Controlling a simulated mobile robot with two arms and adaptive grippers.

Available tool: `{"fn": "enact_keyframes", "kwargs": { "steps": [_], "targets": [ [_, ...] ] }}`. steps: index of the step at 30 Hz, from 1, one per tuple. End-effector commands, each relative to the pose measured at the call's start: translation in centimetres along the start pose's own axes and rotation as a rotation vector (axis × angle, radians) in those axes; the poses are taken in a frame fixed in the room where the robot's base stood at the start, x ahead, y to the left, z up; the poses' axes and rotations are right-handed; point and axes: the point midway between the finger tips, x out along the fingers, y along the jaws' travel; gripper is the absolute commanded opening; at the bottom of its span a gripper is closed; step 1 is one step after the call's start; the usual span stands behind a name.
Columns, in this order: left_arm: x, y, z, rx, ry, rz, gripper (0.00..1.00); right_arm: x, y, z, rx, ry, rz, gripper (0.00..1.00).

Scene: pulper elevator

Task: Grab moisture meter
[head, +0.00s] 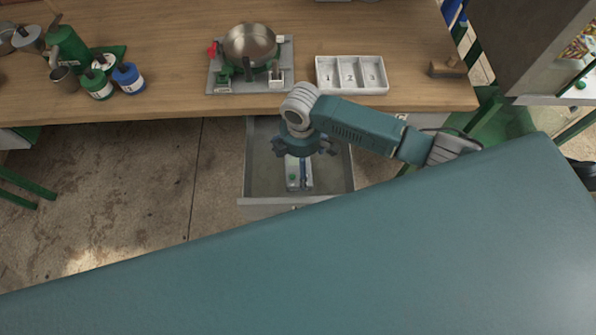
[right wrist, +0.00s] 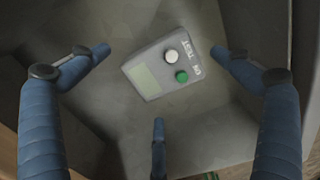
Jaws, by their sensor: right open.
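The moisture meter is a small grey box (right wrist: 163,68) with a pale screen, a white button, a green button and the marks TEST and ON. It lies on the floor of an open drawer (head: 348,181); in the head view it shows as a pale device (head: 293,178), partly hidden by my right gripper. My right gripper (head: 303,151) points down into the drawer above the meter. In the right wrist view its three blue fingers are spread wide around the meter, with nothing between them. My left gripper is in neither view.
The drawer walls stand close around my right gripper.

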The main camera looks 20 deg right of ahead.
Motion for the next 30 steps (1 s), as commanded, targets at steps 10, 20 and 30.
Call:
{"fn": "enact_keyframes", "kwargs": {
  "steps": [10, 20, 30],
  "targets": [
    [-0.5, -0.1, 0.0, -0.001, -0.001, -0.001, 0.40, 4.3, -0.3, -1.1, 0.001, -0.002, -0.002, 1.00],
    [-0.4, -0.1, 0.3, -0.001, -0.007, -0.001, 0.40, 5.3, -0.2, -1.1, 0.000, 0.000, 0.002, 1.00],
    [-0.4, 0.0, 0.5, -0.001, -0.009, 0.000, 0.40, 5.3, -0.2, -1.1, 0.000, 0.000, 0.002, 0.38]
  ]
}}
